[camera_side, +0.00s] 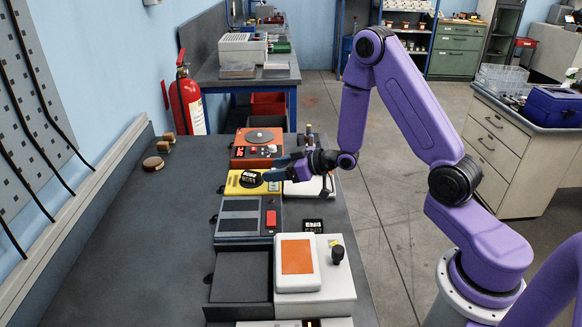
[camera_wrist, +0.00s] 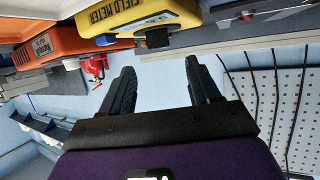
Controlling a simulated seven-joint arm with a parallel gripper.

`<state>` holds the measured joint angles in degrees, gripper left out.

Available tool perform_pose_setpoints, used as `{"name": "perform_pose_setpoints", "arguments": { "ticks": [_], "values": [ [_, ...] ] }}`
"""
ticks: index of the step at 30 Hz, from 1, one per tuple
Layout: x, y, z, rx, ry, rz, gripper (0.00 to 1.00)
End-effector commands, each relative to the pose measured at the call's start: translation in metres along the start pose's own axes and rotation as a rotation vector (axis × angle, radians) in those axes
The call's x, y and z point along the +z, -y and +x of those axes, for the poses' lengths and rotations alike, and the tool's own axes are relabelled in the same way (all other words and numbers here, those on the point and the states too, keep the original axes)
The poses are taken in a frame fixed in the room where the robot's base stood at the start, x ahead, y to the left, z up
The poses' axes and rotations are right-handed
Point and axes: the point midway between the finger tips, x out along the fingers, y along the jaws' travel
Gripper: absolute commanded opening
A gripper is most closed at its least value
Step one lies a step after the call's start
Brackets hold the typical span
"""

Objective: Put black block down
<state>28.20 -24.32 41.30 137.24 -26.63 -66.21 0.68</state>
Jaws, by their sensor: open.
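My gripper (camera_side: 272,172) is open and level over the right part of the yellow field meter (camera_side: 242,189), pointing left toward the wall. In the wrist view the two dark fingers of my gripper (camera_wrist: 160,76) are spread with nothing between them. The yellow meter (camera_wrist: 132,18) shows upside down at the top of that view. A small black block-like piece (camera_wrist: 157,38) is at the meter's edge; I cannot tell whether it is loose or part of the meter. In the side view a dark round piece with a pale label (camera_side: 250,179) shows on the meter's face.
An orange device (camera_side: 256,143) stands behind the meter, and a grey device (camera_side: 238,222) in front. A dark tray-like box (camera_side: 241,276) and a white device (camera_side: 342,275) stand nearer. The left bench top (camera_side: 155,240) is mostly clear. A fire extinguisher (camera_side: 186,98) stands behind.

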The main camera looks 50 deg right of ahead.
Motion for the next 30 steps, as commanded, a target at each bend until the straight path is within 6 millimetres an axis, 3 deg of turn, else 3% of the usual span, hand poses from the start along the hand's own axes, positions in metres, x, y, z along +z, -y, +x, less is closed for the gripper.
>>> {"name": "perform_pose_setpoints", "arguments": {
  "ticks": [4,10,23,30],
  "values": [
    [0.0,-0.001,-0.025,0.003,0.0,0.001,0.62],
    [0.0,-0.001,-0.043,0.001,-0.001,0.0,0.62],
    [0.0,0.001,-0.046,-0.002,0.003,-0.003,0.62],
    [-0.006,0.03,-0.044,-0.051,0.123,-0.083,0.62]
  ]
}}
